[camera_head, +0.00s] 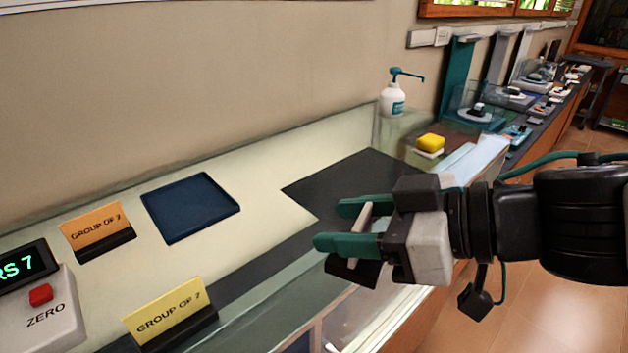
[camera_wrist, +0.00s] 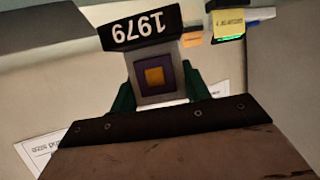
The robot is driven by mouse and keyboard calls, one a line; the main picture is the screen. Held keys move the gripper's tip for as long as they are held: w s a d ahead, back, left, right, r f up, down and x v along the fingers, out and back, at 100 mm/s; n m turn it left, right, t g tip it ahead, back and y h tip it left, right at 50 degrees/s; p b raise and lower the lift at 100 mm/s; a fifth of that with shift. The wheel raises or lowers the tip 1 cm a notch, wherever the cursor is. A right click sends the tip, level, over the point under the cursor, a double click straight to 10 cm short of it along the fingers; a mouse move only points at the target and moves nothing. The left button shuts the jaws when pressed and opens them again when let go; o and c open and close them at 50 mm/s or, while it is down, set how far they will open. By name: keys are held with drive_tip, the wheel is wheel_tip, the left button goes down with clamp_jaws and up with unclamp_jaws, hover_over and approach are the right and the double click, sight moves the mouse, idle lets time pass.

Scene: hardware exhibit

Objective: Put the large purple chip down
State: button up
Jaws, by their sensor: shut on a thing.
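My gripper (camera_head: 331,225) has green fingers and is shut on the large purple chip. It holds the chip in the air over the front edge of the counter. In the wrist view the chip (camera_wrist: 138,77) is a pale square plate with a purple square and an orange centre. A black strip reading 1979 (camera_wrist: 140,30) is at one edge of it. In the head view only the chip's thin pale edge (camera_head: 363,221) shows between the fingers, with a black piece (camera_head: 352,272) below.
A dark blue tray (camera_head: 190,206) lies on the pale counter, left of a dark mat (camera_head: 345,180). An orange card (camera_head: 95,228) and a yellow card (camera_head: 165,311) stand nearby. A device with a red button (camera_head: 41,294) is at far left. A pump bottle (camera_head: 392,100) and yellow block (camera_head: 431,142) stand behind.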

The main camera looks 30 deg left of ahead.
drive_tip(key=w+a, duration=0.3)
drive_tip(key=w+a+f, duration=0.1)
drive_tip(key=w+a, duration=0.2)
drive_tip(key=w, duration=0.1)
drive_tip(key=w+a, duration=0.2)
drive_tip(key=w, duration=0.1)
drive_tip(key=shift+w+a+f, duration=0.2)
drive_tip(key=shift+w+a, duration=0.15)
drive_tip(key=shift+a, duration=0.05)
drive_tip(key=shift+f, duration=1.7)
drive_tip(key=shift+f, duration=0.15)
drive_tip(key=o, duration=1)
drive_tip(key=shift+d+r, duration=0.1)
drive_tip(key=shift+r, duration=0.1)
drive_tip(key=v, duration=1.1)
drive_tip(key=shift+d+r, duration=0.1)
drive_tip(key=shift+d, duration=0.3)
drive_tip(key=shift+w, duration=0.1)
